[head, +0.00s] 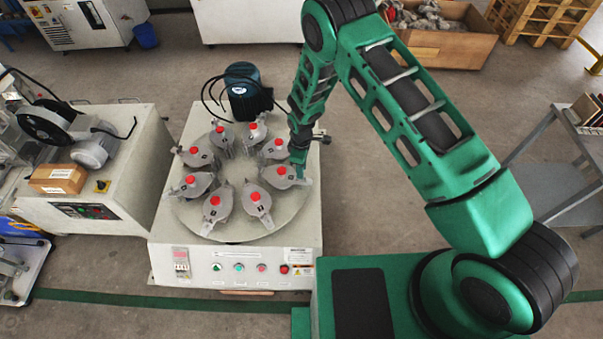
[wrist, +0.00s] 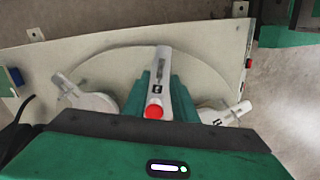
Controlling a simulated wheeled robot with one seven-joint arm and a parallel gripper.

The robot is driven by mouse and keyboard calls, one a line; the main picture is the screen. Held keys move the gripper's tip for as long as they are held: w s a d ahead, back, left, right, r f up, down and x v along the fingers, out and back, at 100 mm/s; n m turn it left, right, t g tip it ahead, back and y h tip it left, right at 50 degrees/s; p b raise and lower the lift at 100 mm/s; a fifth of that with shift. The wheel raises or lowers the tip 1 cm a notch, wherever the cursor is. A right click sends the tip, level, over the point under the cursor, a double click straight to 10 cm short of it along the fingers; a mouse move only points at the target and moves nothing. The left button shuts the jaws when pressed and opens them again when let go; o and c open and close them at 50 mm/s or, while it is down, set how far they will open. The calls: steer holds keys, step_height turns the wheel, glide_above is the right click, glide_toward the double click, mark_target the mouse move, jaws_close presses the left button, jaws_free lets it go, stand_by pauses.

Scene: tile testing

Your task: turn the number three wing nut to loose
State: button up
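Several grey wing nuts with red round caps and small black labels sit in a ring on the round plate (head: 236,172) of a white machine. The number three wing nut cannot be picked out, as the labels are too small to read. In the head view my gripper (head: 300,166) is at the right side of the ring, by a wing nut (head: 284,174). In the wrist view the green fingers of my gripper (wrist: 161,88) stand on either side of one wing nut's upright bar (wrist: 162,68), very close to it. Whether they press on it is unclear.
A dark teal motor (head: 243,92) with black cables stands behind the plate. Buttons line the machine's front panel (head: 240,268). A bench with a cardboard box (head: 58,179) is at the left. A grey metal table (head: 565,150) is at the far right.

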step_height(320, 180, up, 7)
stand_by(0.3)
steer(key=shift+w+d+r, duration=0.1)
stand_by(0.4)
steer(key=s+d+r+m, duration=0.2)
steer(key=d+r+m, duration=0.1)
steer(key=d+r, duration=0.65)
steer(key=s+d+r+m+h, duration=0.15)
steer(key=d+r+m, duration=0.25)
steer(key=d+r, duration=0.6)
steer(key=s+d+r+m+y, duration=0.1)
steer(key=s+d+r+m, duration=0.2)
steer(key=d+r, duration=0.65)
steer(key=s+d+r+m, duration=0.3)
steer(key=s+d+r, duration=0.1)
steer(key=s+r, duration=0.15)
steer(key=s+d+r+m, duration=0.2)
steer(key=s+d+r, duration=0.2)
steer(key=s, duration=0.3)
steer(key=s+d+r+m, duration=0.1)
steer(key=s+m, duration=0.2)
steer(key=s, duration=0.5)
steer(key=s+d+r+m, duration=0.1)
steer(key=s+r+m, duration=0.1)
steer(key=s, duration=0.7)
steer(key=shift+s+m, duration=0.2)
steer(key=shift+m, duration=0.4)
